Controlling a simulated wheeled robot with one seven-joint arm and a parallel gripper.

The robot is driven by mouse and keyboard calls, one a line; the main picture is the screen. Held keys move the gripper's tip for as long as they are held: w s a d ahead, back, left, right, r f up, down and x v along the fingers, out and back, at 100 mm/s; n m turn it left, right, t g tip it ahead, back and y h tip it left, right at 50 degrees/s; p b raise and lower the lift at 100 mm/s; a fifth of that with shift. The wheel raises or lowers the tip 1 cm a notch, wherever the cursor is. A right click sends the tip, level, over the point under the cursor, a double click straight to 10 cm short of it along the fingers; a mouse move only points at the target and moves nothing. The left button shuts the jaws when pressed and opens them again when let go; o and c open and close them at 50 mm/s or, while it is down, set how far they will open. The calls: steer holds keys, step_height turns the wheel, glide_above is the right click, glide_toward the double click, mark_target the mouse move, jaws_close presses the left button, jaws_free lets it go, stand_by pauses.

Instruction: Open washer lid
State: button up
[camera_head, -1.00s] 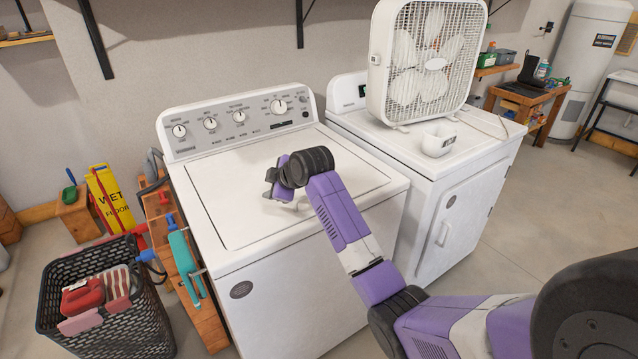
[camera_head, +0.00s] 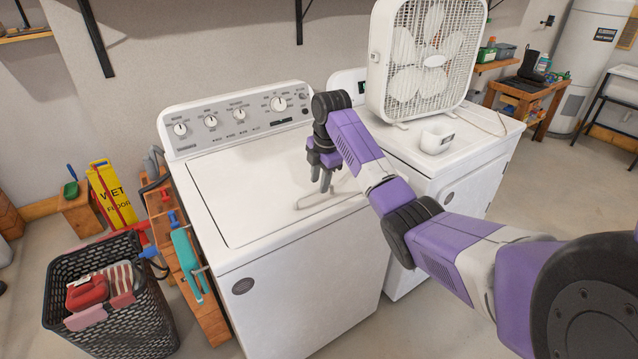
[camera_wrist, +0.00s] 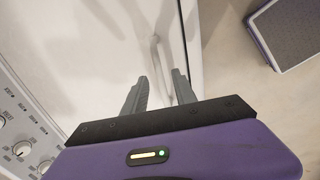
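The white washer (camera_head: 290,295) stands in the middle of the head view. Its lid (camera_head: 245,195) is shut and lies flat. Whether the fingertips touch the lid cannot be told.
The washer's control panel (camera_head: 240,118) rises behind the lid. A dryer (camera_head: 460,165) stands to the right, bearing a box fan (camera_head: 425,60) and a white cup (camera_head: 438,138). A black laundry basket (camera_head: 120,325) stands at the left on the floor.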

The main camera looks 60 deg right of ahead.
steer(key=shift+w+d+f, duration=0.1)
steer(key=shift+w+f, duration=0.05)
steer(key=shift+f, duration=0.85)
steer(key=shift+c, duration=0.2)
jaws_close()
stand_by(0.6)
